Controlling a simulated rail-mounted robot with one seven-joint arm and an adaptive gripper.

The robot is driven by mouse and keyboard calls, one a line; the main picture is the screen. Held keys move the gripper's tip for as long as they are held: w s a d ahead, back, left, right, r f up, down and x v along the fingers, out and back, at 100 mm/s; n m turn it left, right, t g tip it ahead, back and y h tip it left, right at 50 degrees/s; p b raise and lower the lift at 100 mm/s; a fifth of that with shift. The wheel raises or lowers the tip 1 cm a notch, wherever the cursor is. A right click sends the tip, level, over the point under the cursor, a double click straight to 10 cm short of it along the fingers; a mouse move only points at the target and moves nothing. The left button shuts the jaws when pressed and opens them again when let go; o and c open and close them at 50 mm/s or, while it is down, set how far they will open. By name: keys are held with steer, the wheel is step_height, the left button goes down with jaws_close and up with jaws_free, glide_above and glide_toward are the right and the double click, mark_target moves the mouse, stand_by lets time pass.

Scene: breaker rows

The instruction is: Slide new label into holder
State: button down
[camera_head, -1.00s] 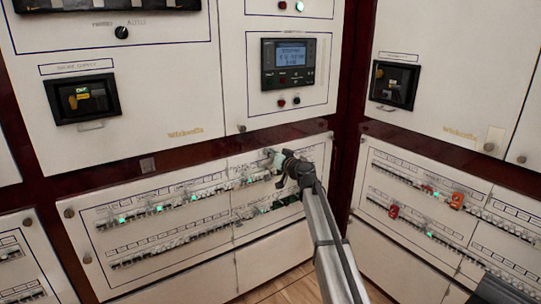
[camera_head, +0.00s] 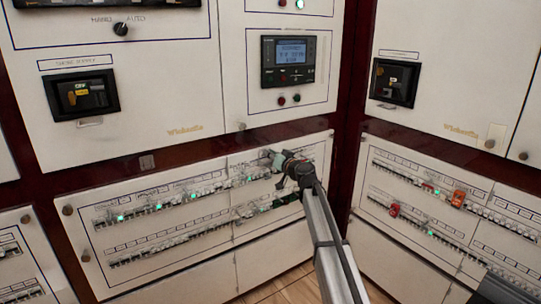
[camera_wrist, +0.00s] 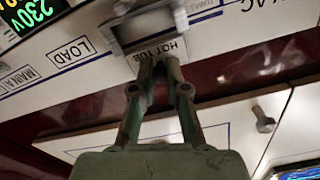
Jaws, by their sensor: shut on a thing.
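In the wrist view my gripper (camera_wrist: 160,66) is shut on a small white label (camera_wrist: 172,48) reading "HOT TUB". The label lies close against a grey, frame-like part (camera_wrist: 135,27) on the white panel, which may be the holder. Whether the label's edge is inside it cannot be told. In the head view my gripper (camera_head: 275,161) is at the right part of the upper breaker row on the lower middle panel (camera_head: 120,274). The label is too small to make out there, and my gripper hides that part of the row.
The wrist view shows a printed "LOAD" box (camera_wrist: 70,53), a green "230V" display (camera_wrist: 28,15) and a panel knob (camera_wrist: 264,119). In the head view, a right-hand panel carries breaker rows with an orange device (camera_head: 458,199) and a red one (camera_head: 394,210).

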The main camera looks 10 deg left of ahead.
steer(key=shift+f+b, duration=1.45)
steer(key=shift+b, duration=0.3)
steer(key=c, duration=1.1)
jaws_free()
steer(key=v, duration=1.2)
